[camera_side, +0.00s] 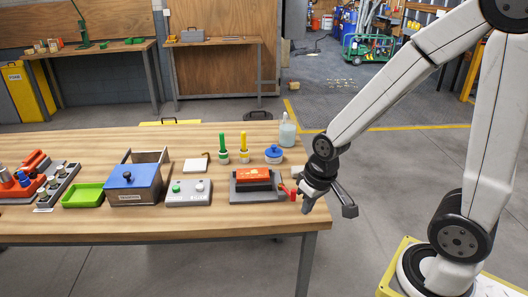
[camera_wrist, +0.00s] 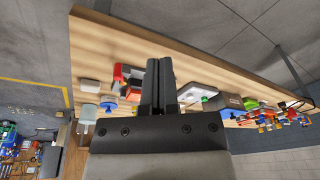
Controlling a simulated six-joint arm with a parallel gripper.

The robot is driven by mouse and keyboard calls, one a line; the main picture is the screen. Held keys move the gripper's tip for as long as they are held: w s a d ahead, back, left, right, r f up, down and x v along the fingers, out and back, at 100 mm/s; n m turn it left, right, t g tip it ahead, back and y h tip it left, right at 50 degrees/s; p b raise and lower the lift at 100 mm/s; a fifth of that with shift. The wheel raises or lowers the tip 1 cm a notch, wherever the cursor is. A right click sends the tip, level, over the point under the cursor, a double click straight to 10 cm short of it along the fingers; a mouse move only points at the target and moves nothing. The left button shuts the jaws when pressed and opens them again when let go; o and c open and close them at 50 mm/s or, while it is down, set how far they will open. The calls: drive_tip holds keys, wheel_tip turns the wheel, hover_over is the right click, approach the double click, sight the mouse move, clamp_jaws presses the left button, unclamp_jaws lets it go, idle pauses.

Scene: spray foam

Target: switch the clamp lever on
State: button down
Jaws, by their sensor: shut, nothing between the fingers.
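The clamp (camera_side: 262,195) is a dark grey base with an orange-red block on top, near the right end of the table in the side view. A small red lever (camera_side: 293,195) sticks out at its right side, close to my gripper. My gripper (camera_side: 307,208) is shut and empty, pointing down at the table's right edge just right of the lever. I cannot tell whether it touches the lever.
Left of the clamp stand a grey button box (camera_side: 188,197), a blue-lidded box (camera_side: 135,183) and a green tray (camera_side: 84,196). Behind it are green and yellow screwdrivers (camera_side: 244,150), a blue-capped jar (camera_side: 273,156) and a clear bottle (camera_side: 287,133). The table's front strip is clear.

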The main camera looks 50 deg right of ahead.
drive_tip(key=d+f+m+t+y, duration=0.1)
drive_tip(key=d+m+t+y, duration=0.1)
drive_tip(key=d+m, duration=0.9)
drive_tip(key=w+d+f+m+t+y, duration=0.1)
drive_tip(key=d+f+m+t+y, duration=0.1)
drive_tip(key=d+m, duration=0.9)
drive_tip(key=m+y, duration=0.1)
drive_tip(key=m, duration=0.2)
drive_tip(key=shift+w+d+m+y, duration=0.2)
drive_tip(key=shift+d+m+y, duration=0.1)
drive_tip(key=shift+m+y, duration=0.1)
drive_tip(key=shift+f, duration=0.15)
drive_tip(key=x, duration=1)
drive_tip(key=shift+w+a, duration=0.15)
drive_tip(key=shift+w, duration=0.15)
drive_tip(key=shift+w+a, duration=0.65)
drive_tip(key=shift+w, duration=0.1)
drive_tip(key=shift+w+a, duration=0.5)
drive_tip(key=shift+w, duration=0.1)
